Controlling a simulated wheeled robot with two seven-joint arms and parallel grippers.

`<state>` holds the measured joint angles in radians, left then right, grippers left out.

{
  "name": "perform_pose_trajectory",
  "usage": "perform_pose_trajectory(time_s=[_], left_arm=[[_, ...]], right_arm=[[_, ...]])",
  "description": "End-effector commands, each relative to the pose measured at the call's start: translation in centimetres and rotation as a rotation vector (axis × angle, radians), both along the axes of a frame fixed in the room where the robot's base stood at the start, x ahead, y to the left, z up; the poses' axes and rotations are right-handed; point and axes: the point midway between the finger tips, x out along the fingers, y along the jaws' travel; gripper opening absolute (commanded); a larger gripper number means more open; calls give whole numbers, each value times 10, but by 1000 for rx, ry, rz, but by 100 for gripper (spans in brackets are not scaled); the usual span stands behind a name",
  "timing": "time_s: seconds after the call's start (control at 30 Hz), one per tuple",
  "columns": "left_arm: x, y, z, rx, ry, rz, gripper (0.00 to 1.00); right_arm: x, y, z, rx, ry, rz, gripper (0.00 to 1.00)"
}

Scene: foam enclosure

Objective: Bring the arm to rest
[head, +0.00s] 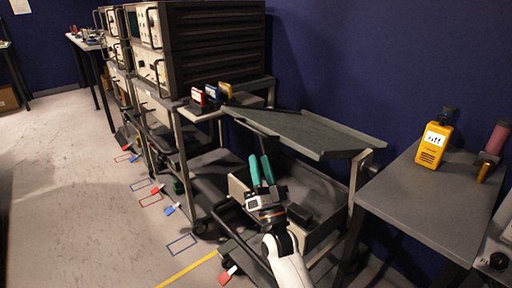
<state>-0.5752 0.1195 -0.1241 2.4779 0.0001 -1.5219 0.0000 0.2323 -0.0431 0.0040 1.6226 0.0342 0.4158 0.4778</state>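My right arm (289,268) comes in from the bottom edge, white with a dark wrist. My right gripper (261,163) has two green fingers pointing up and away, with a narrow gap between them and nothing seen in it. It shows in front of the lower bin of a grey cart (318,136); whether it touches the bin I cannot tell. My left arm and gripper are not in view.
A yellow device (432,146) stands on the grey table (406,193) at right. A rack of instruments (212,45) stands left of the cart. Red, blue and yellow items (211,93) sit on a small shelf. Open floor (70,190) lies left, with marked rectangles and small tags.

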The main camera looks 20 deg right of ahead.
Motion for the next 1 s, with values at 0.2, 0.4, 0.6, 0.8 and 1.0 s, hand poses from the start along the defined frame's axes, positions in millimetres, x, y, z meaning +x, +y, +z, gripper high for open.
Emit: perform_pose_trajectory(time_s=[0.2, 0.4, 0.6, 0.8, 1.0], left_arm=[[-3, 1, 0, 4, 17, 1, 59], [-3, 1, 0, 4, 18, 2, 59], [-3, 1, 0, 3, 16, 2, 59], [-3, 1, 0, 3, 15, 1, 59], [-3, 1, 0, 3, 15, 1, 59]], right_arm=[[-10, 0, -8, 0, 0, 0, 33], [-10, 0, -8, 0, -1, 0, 33], [-10, 0, -8, 0, 0, 0, 33], [-14, 2, -31, -43, 126, -6, 33], [-42, 11, -103, -188, 520, -6, 33]])
